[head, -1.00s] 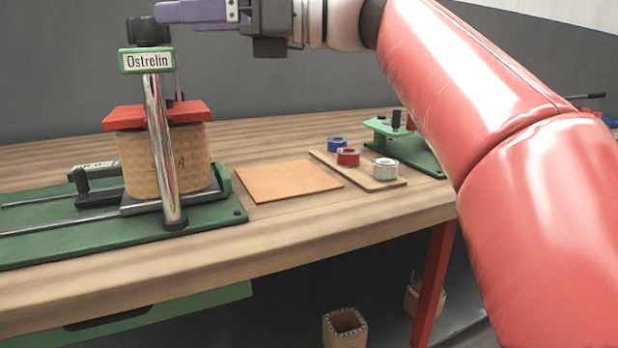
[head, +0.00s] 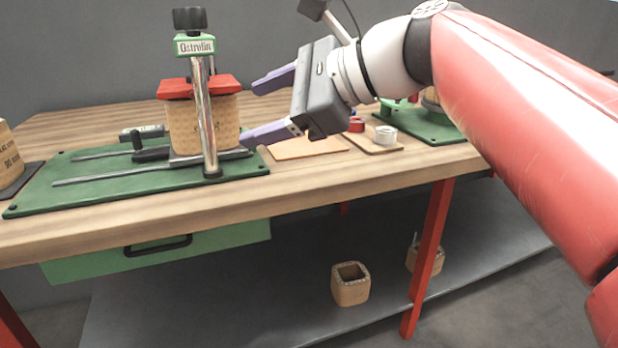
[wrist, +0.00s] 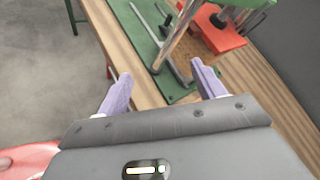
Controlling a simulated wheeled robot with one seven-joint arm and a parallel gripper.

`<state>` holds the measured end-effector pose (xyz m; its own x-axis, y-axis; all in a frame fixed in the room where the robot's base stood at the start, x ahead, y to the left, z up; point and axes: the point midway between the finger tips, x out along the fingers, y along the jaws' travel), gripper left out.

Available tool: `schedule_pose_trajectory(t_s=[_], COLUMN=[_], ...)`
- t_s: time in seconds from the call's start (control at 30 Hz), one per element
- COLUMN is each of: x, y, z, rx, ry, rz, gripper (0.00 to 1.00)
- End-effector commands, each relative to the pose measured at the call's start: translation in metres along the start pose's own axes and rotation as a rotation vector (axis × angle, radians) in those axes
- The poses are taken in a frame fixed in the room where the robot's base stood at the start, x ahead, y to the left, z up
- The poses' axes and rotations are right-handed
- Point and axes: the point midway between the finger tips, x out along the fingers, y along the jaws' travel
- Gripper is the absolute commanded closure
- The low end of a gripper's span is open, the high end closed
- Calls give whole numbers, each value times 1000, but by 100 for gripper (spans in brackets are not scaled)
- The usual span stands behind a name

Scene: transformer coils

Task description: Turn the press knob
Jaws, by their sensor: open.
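The black press knob (head: 189,19) sits on top of the press, above the green label plate (head: 195,45) reading "Ostrelin" in the head view. Below it a red press plate (head: 200,86) lies over a tan coil block (head: 203,124). The chrome column (head: 208,125) stands in front. My gripper (head: 268,108) is open, its two purple fingers apart and empty. It is right of the press and lower than the knob. In the wrist view the fingers (wrist: 163,90) point at the green base, with the red plate (wrist: 220,33) at upper right. The knob is not clearly visible there.
The green press base (head: 90,193) lies on the wooden table (head: 300,180). A tan board (head: 310,149) and a board with tape rolls (head: 384,135) are behind my gripper. Another coil block (head: 8,155) is at the left edge. A green drawer (head: 200,243) hangs below the tabletop.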

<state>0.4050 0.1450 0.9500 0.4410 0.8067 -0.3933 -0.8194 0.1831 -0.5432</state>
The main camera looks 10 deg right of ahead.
Motion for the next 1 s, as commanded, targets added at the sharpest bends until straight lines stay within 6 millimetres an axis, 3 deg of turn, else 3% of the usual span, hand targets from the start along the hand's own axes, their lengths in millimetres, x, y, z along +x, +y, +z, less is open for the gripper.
schedule_pose_trajectory(t_s=[0.5,0.7,1.0], x=[-12,-15,-15], y=[61,74,77], z=[-73,-87,-90], rx=[-454,-546,-566], ry=[306,356,366], rz=[122,162,172], gripper=[32,32,32])
